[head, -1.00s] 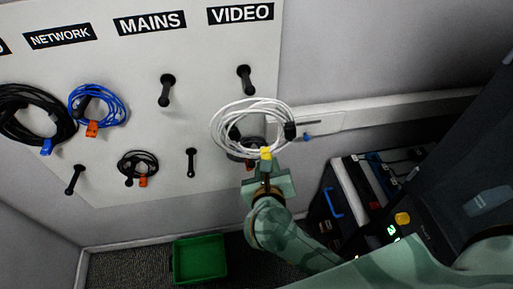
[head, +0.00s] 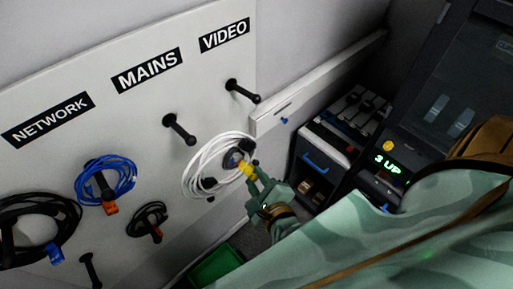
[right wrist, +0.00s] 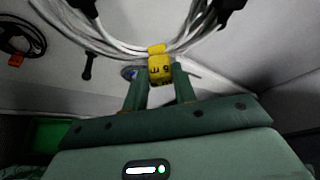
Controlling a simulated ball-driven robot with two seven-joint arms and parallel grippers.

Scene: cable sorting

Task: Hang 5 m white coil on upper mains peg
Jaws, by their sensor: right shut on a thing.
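The white coil (head: 205,168) has a yellow tag (head: 247,169) and black plugs. My right gripper (head: 254,180) is shut on the coil at its tag; the right wrist view also shows the tag (right wrist: 160,69) between the fingers (right wrist: 158,84) and the white loops (right wrist: 140,45). The coil hangs in the air in front of the board, below and right of the upper mains peg. That upper mains peg (head: 180,130), under the MAINS label (head: 147,70), is bare. My left gripper is out of view.
The upper video peg (head: 243,91) is bare, close right of the upper mains peg. Blue (head: 106,181) and black (head: 150,219) coils hang left. A green bin (head: 216,266) is below; equipment cases (head: 335,150) stand right.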

